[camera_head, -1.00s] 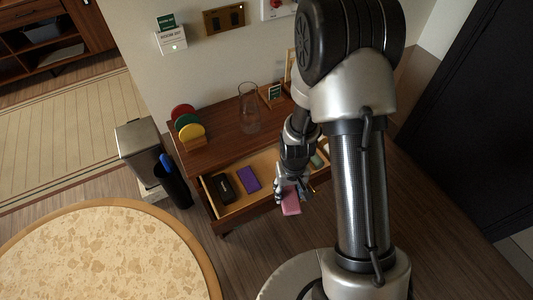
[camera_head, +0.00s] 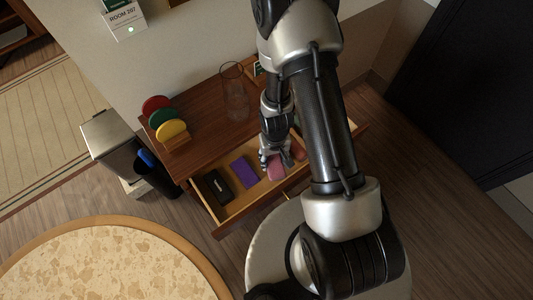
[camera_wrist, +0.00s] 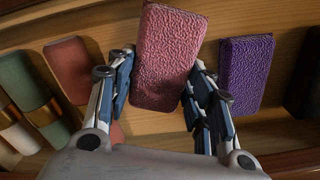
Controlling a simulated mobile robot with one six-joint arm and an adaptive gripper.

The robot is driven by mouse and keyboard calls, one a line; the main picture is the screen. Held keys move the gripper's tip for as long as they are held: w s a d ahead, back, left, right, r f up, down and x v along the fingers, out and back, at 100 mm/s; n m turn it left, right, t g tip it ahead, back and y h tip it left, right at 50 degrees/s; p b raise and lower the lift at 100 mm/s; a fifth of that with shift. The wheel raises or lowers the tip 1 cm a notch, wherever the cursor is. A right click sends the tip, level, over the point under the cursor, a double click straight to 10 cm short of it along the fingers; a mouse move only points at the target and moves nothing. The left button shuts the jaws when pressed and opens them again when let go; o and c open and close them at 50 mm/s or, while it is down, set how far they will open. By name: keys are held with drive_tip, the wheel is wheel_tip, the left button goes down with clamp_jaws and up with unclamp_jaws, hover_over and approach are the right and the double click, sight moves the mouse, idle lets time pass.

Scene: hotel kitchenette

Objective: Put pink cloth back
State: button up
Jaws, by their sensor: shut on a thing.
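The pink cloth (camera_wrist: 168,58) is a folded, textured block held between the fingers of my gripper (camera_wrist: 160,88) in the wrist view. My gripper is shut on it. In the head view the gripper (camera_head: 272,160) and the pink cloth (camera_head: 276,173) are over the open drawer (camera_head: 247,206). A folded purple cloth (camera_wrist: 246,72) lies in the drawer on one side of the pink cloth, and it also shows in the head view (camera_head: 245,172). I cannot tell whether the pink cloth touches the drawer floor.
Beside the purple cloth is a black item (camera_head: 214,188). On the other side are a reddish rolled cloth (camera_wrist: 76,68) and a green one (camera_wrist: 30,85) with gold bands. The cabinet top (camera_head: 200,128) holds a glass vase (camera_head: 235,98) and coloured discs (camera_head: 172,130).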

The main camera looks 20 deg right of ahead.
drive_tip(key=shift+w+a+p, duration=0.15)
drive_tip(key=shift+w+p, duration=0.35)
drive_tip(key=shift+w, duration=0.15)
drive_tip(key=w, duration=0.1)
drive_tip(key=w+a+f, duration=0.1)
drive_tip(key=shift+w+b, duration=0.35)
drive_tip(key=shift+b, duration=0.05)
drive_tip(key=shift+f, duration=0.15)
drive_tip(key=shift+f, duration=0.2)
drive_tip(key=o, duration=1)
drive_tip(key=shift+o, duration=0.2)
drive_tip(key=shift+r, duration=0.1)
